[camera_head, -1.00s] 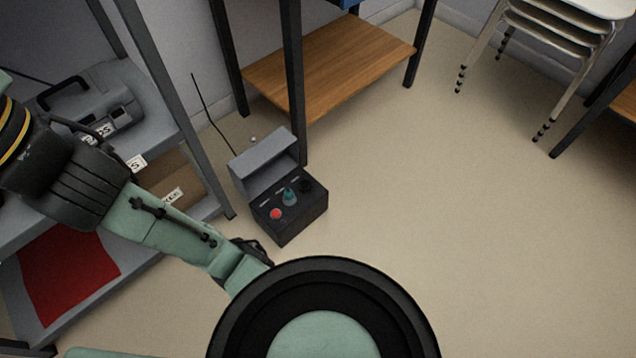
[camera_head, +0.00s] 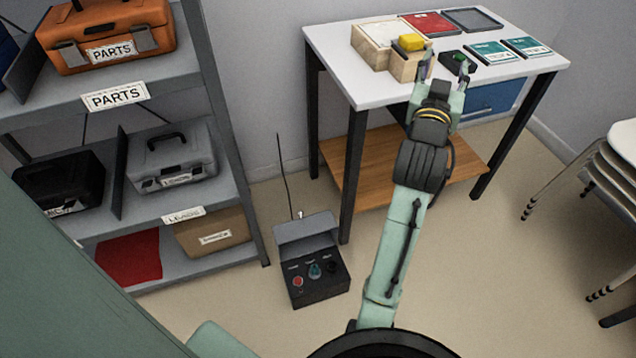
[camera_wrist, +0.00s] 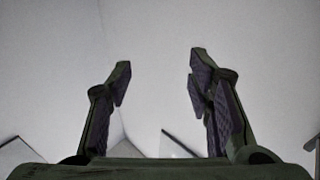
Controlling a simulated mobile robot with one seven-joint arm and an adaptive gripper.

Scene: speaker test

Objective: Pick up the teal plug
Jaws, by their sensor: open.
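The teal plug (camera_head: 314,271) stands in the middle of the front panel of a black box with a raised grey lid (camera_head: 306,232) on the floor, left of the table. A red round part (camera_head: 298,282) is to its left and a black one (camera_head: 331,267) to its right. My gripper (camera_head: 444,68) is far above and to the right of the plug, by the table's front edge in the picture. In the wrist view my gripper (camera_wrist: 160,78) is open, with nothing between its fingers.
The white table (camera_head: 345,72) bears a yellow block (camera_head: 411,43), wooden boxes, trays and teal-labelled cards. A shelf unit (camera_head: 226,145) with tool cases stands left of the box. Stacked chairs (camera_head: 612,165) are at the right. A thin antenna (camera_head: 284,175) rises behind the box.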

